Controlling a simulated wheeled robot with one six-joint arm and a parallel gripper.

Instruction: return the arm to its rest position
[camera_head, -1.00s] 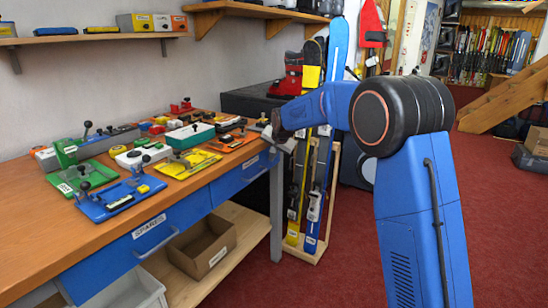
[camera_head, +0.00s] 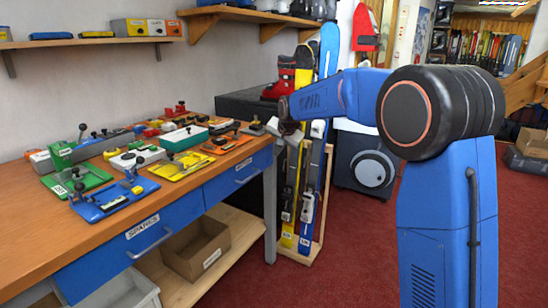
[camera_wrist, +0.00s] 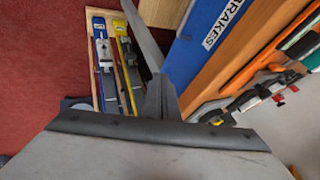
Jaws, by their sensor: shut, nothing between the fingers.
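My arm stands on the right of the head view, its blue upper link upright and its forearm reaching left. My gripper (camera_head: 279,128) is at the forearm's end, small and partly unclear, by the right end of the wooden workbench (camera_head: 110,222). It holds nothing. In the wrist view my gripper (camera_wrist: 160,88) shows as dark shut fingers, with the skis and red floor beyond them. A blue drawer front (camera_wrist: 200,45) labelled BRAKES and the bench edge are to their right.
Several jigs and tools, such as a blue plate (camera_head: 112,200), cover the bench top. A ski rack (camera_head: 303,200) stands just beyond the bench's right end. Wall shelves (camera_head: 235,12) hang above. Red carpet (camera_head: 350,250) is open between bench and arm.

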